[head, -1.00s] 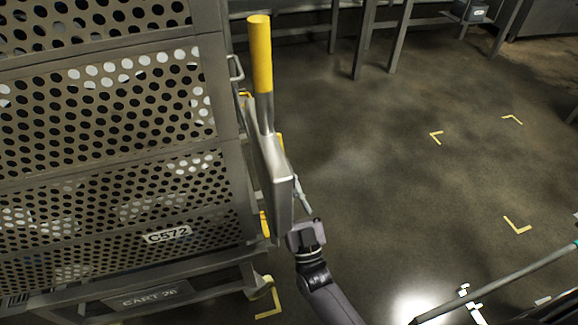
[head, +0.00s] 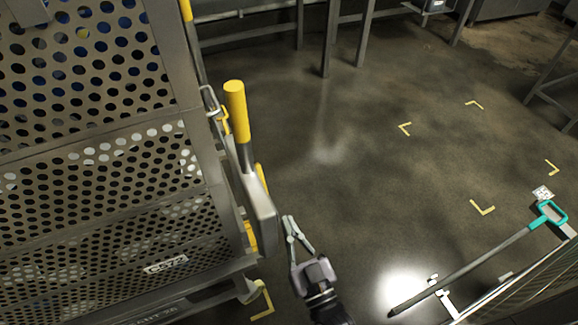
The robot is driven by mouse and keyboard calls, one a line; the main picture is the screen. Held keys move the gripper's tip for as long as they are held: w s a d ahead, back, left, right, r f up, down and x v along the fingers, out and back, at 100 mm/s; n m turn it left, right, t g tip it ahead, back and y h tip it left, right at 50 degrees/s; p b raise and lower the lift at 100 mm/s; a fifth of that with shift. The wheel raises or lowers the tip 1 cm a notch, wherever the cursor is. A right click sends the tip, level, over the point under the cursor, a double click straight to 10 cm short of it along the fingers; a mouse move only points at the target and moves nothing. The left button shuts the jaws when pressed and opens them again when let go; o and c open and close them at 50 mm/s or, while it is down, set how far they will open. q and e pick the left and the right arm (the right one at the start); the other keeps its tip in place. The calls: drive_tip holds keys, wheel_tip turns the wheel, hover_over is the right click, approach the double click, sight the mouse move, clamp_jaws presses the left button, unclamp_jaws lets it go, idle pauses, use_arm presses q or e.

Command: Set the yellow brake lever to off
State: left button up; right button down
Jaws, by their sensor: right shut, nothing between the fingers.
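The brake lever stands at the right side of the perforated cart (head: 75,250). Its yellow grip (head: 236,112) points up, slightly tilted, on a short metal shaft above a grey metal housing (head: 260,208). My right gripper (head: 289,221) is low, just right of the housing and below the yellow grip. Its fingers point up and are shut with nothing between them. It is not holding the lever; whether a fingertip touches the housing I cannot tell. My left gripper is not in view. No off marking is readable.
The cart carries a label reading C572 (head: 166,264). Yellow corner marks (head: 483,208) lie on the open floor to the right. A long tool with a teal handle (head: 549,214) lies at lower right. Metal table legs (head: 328,40) stand at the back.

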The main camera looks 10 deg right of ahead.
approach(261, 170)
wheel_tip(261, 170, up, 4)
drive_tip(key=w, duration=0.2)
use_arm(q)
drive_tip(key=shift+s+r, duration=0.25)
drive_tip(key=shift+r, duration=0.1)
use_arm(e)
drive_tip(key=shift+w+a+f, duration=0.35)
drive_tip(key=shift+w+f, duration=0.2)
drive_tip(key=shift+w, duration=0.15)
drive_tip(key=shift+w+a+f, duration=0.4)
drive_tip(key=shift+w+f, duration=0.1)
drive_tip(key=shift+w, duration=0.2)
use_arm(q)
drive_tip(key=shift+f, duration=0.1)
use_arm(e)
drive_tip(key=shift+w+a+f+b, duration=0.1)
drive_tip(key=shift+w+f+b, duration=0.1)
drive_tip(key=shift+w, duration=0.2)
drive_tip(key=shift+w+a+f+b, duration=0.1)
drive_tip(key=shift+w+f+b, duration=0.05)
drive_tip(key=shift+w, duration=0.25)
drive_tip(key=shift+s+r, duration=0.15)
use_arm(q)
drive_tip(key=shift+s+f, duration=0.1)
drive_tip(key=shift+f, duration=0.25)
